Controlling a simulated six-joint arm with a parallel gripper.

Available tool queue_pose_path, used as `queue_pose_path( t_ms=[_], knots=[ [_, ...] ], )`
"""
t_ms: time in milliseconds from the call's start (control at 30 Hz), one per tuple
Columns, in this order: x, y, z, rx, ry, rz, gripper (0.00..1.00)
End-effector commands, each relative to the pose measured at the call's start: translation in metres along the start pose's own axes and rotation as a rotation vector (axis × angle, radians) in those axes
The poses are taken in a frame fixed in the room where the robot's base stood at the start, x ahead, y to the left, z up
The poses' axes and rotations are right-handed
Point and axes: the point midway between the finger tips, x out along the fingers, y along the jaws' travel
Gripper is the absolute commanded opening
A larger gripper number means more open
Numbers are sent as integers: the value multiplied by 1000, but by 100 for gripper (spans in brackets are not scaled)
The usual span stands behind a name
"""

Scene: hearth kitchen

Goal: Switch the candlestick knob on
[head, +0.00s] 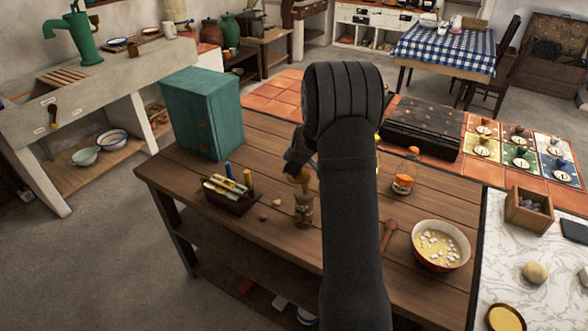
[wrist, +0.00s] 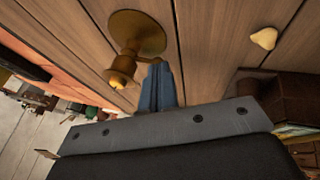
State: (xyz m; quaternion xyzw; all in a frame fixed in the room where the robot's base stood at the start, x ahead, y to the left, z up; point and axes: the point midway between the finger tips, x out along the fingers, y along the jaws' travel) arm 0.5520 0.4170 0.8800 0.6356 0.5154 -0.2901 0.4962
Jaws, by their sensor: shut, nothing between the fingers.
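The brass candlestick (wrist: 138,30) shows in the wrist view with its round base on the wooden table and its stem and cup leaning toward the camera, with a yellow tip. In the head view it appears as a small brass-brown shape (head: 303,210) just left of my arm, partly hidden. My gripper (wrist: 160,66) is shut and empty. Its blue-grey fingertips are right beside the candlestick's base and stem in the wrist view; I cannot tell whether they touch. In the head view my forearm hides much of the gripper. I cannot make out the knob clearly.
A dark holder (head: 232,202) with candle-like sticks stands left of the candlestick. A teal cabinet (head: 203,115) stands behind it. A wooden spoon (head: 388,235), a bowl (head: 441,262) and an orange-filled jar (head: 404,178) are right of my arm. Small pale pieces lie near the candlestick.

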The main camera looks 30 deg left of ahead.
Motion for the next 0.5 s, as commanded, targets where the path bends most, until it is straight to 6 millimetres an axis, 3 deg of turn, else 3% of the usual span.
queue_pose_path(
  t_ms=[500],
  knots=[
    [3,-5,1,-31,-2,78,0]
  ],
)
